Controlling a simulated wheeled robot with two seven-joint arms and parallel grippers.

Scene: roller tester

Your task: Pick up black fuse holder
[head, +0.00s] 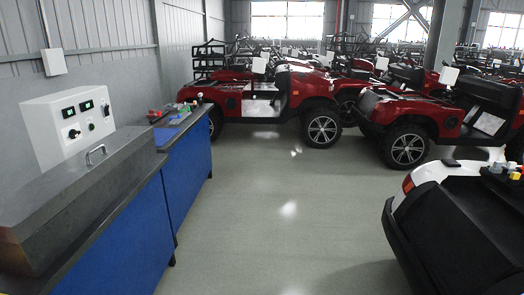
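I cannot make out a black fuse holder for certain. Several small items, some red, green and dark, lie on the far end of the workbench (160,138) at the left, too small to tell apart. A small flat black item (452,163) lies on the white vehicle at the right; I cannot tell what it is. Neither of my grippers is in view.
A white control box (70,122) and a grey metal cover with a handle (60,205) stand on blue cabinets (125,250) along the left wall. Red vehicles (285,95) fill the back. A white vehicle (440,172) is at right. The middle floor (270,225) is clear.

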